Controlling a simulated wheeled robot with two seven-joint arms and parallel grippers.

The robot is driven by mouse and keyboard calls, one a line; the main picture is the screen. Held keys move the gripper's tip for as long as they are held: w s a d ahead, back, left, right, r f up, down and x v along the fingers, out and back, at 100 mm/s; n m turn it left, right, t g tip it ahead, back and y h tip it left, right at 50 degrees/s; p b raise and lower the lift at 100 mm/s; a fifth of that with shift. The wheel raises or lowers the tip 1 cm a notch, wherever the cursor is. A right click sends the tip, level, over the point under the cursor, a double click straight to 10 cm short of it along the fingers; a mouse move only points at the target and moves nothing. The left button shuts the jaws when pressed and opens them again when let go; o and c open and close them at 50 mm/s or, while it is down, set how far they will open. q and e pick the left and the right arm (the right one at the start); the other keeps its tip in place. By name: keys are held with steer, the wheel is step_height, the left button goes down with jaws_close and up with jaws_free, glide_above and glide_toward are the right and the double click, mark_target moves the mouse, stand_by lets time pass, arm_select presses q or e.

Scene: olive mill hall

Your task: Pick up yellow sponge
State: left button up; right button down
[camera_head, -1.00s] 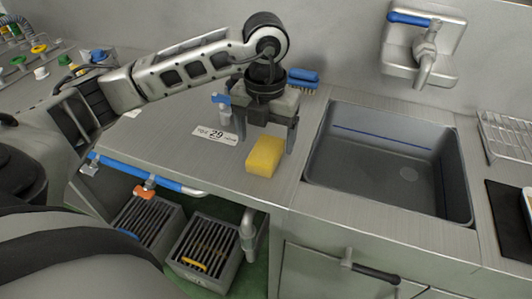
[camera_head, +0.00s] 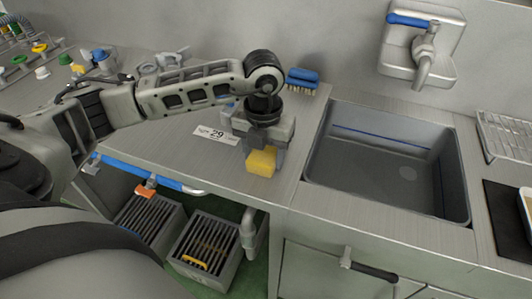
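The yellow sponge (camera_head: 261,163) lies on the metal counter (camera_head: 185,153), left of the sink. My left gripper (camera_head: 265,152) points down over it, with its fingers around the sponge's far part. The fingers look close against the sponge's sides, and the sponge fills the gap between them. The gripper hides the top and far end of the sponge. I see no clear gap between the sponge and the counter. My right gripper is not in view.
The sink basin (camera_head: 386,183) is to the right, under a wall tap (camera_head: 425,62). A blue brush (camera_head: 303,78) stands behind the gripper near the wall. A label marked 29 (camera_head: 216,134) lies left of it. Grated grey crates (camera_head: 205,247) sit below the counter.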

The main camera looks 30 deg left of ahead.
mark_target(264, 153)
arm_select(q)
steer(key=shift+r, duration=0.45)
step_height(264, 153, up, 2)
steer(key=shift+w+r, duration=0.1)
steer(key=shift+r, duration=0.05)
steer(key=s+a+r+b, duration=0.2)
steer(key=s+r, duration=0.7)
steer(key=s, duration=0.5)
steer(key=shift+a+r, duration=0.4)
steer(key=shift+a, duration=0.15)
steer(key=shift+w, duration=0.1)
